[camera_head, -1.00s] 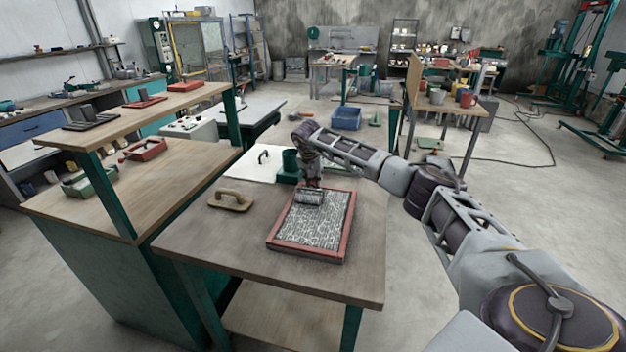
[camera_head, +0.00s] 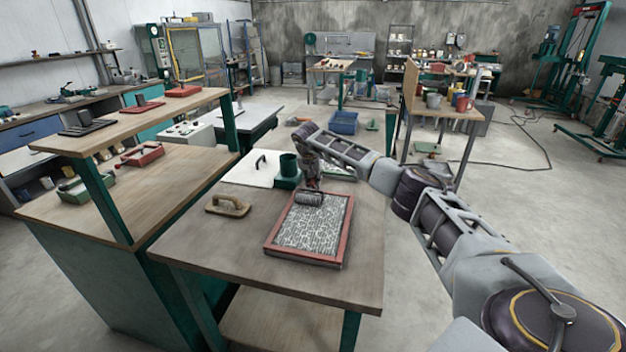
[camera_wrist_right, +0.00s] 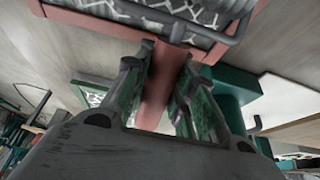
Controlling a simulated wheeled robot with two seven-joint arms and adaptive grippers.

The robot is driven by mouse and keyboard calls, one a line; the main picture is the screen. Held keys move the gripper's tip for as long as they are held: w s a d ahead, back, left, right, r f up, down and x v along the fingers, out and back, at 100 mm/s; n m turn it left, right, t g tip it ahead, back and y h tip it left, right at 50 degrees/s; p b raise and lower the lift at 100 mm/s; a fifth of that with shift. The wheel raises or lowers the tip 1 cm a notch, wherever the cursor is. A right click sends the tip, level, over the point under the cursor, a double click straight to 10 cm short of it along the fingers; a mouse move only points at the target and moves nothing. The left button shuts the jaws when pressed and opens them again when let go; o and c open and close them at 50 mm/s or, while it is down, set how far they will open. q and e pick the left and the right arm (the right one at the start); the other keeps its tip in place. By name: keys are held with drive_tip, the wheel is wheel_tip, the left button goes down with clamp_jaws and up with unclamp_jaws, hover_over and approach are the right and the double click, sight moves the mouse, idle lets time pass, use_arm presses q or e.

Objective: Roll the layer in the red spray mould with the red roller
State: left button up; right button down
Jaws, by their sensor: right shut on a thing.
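The red spray mould (camera_head: 268,246) lies on the near workbench, a shallow red frame filled with a grey-white patterned fibre layer (camera_head: 312,232). The roller's grey ribbed cylinder (camera_head: 309,199) is at the far part of the layer; I cannot tell if it presses on it. My right gripper (camera_head: 313,184) is above the mould's far end. In the right wrist view the right gripper (camera_wrist_right: 165,85) is shut on the roller's red handle (camera_wrist_right: 157,100), with the roller cylinder (camera_wrist_right: 226,5) beyond it over the layer. My left gripper is not in view.
A wooden float (camera_head: 228,206) lies left of the mould on the workbench (camera_head: 225,250). A green container (camera_head: 288,168) and a white board with a handle (camera_head: 250,170) stand behind. A shelf bench (camera_head: 130,190) is at the left.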

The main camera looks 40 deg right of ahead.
drive_tip(key=shift+w+d+b, duration=0.3)
drive_tip(key=shift+w+d, duration=0.5)
drive_tip(key=shift+d, duration=0.1)
drive_tip(key=shift+w+d, duration=0.35)
drive_tip(key=shift+d, duration=0.05)
drive_tip(key=shift+s, duration=0.1)
drive_tip(key=shift+s+a+r+p, duration=0.1)
drive_tip(key=shift+s+a+p, duration=0.25)
drive_tip(key=shift+p, duration=0.3)
drive_tip(key=shift+s+a+p, duration=0.8)
drive_tip(key=shift+a+p, duration=0.25)
drive_tip(key=shift+p, duration=0.15)
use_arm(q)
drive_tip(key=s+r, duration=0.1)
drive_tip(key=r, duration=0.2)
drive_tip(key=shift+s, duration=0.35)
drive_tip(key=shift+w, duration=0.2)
use_arm(e)
drive_tip(key=shift+a, duration=0.1)
